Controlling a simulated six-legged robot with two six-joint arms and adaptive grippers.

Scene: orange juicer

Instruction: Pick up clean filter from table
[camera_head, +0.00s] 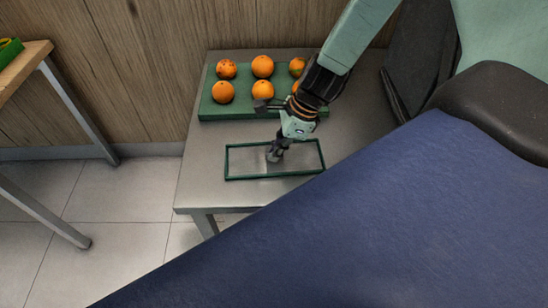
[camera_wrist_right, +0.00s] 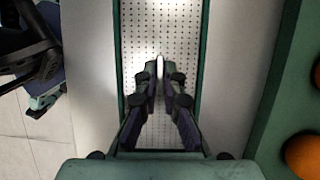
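The filter is a long rectangular green frame around a perforated metal sheet. In the head view, the filter (camera_head: 236,178) lies on the grey metal table (camera_head: 196,165) in front of the oranges. In the right wrist view, the filter (camera_wrist_right: 197,60) runs up the picture below the fingers. My right gripper (camera_head: 273,156) reaches down to the middle of the filter. In the wrist view, the right gripper's fingertips (camera_wrist_right: 160,72) are close together with a bright narrow strip between them. I cannot tell whether they press on it.
A green tray (camera_head: 213,113) with several oranges (camera_head: 262,66) stands behind the filter, by the wooden wall. The tray edge (camera_wrist_right: 280,90) is right of the filter in the wrist view. A wooden-topped table (camera_head: 28,60) stands at the left, with tiled floor between.

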